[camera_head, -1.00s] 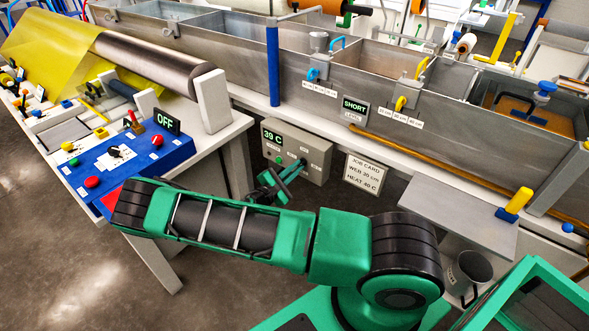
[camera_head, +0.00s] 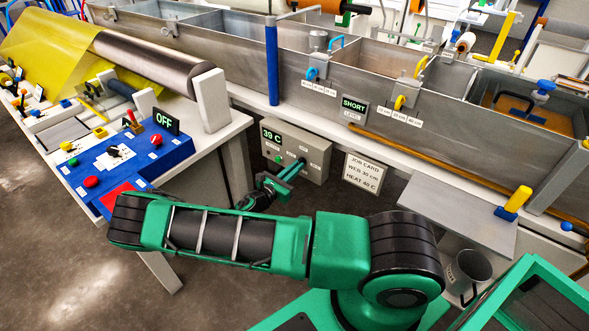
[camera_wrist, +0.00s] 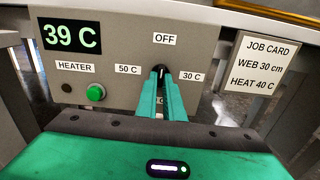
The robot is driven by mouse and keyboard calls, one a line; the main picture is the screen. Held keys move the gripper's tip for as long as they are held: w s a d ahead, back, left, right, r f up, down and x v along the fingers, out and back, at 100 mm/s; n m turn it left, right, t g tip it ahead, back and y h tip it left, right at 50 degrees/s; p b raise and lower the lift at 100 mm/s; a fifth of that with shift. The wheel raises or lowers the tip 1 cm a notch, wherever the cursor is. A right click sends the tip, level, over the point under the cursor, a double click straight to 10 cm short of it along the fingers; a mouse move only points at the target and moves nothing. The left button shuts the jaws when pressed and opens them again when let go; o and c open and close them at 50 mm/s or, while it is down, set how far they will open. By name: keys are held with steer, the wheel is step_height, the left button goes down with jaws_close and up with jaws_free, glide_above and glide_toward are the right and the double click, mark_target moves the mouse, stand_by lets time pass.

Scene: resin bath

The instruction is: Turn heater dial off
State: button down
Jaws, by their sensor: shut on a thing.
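The grey heater box (camera_head: 318,152) is mounted under the bath's edge. In the wrist view the box (camera_wrist: 120,50) shows a green 39 C display (camera_wrist: 70,37) and labels 50 C on the left, OFF at the top (camera_wrist: 164,38) and 30 C on the right. The black heater dial (camera_wrist: 159,71) sits between these labels, mostly hidden by my fingers. Its visible tip points up toward OFF. My gripper (camera_wrist: 161,84) is shut on the dial. In the head view my gripper (camera_head: 300,164) reaches the box's front.
A green button (camera_wrist: 96,92) sits left of the dial. A job card (camera_head: 362,173) reading WEB 30 cm, HEAT 40 C hangs right of the box. A grey shelf (camera_head: 450,215) is further right. A blue control panel (camera_head: 125,155) stands left of my arm.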

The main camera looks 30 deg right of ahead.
steer(key=shift+w+a+r+n, duration=0.1)
steer(key=shift+w+a+n, duration=0.15)
steer(key=shift+w+n, duration=0.05)
steer(key=c, duration=2.1)
jaws_free()
steer(key=shift+o, duration=1.2)
steer(key=shift+s+d, duration=0.1)
steer(key=v, duration=1)
steer(key=shift+a, duration=0.4)
steer(key=shift+s, duration=0.15)
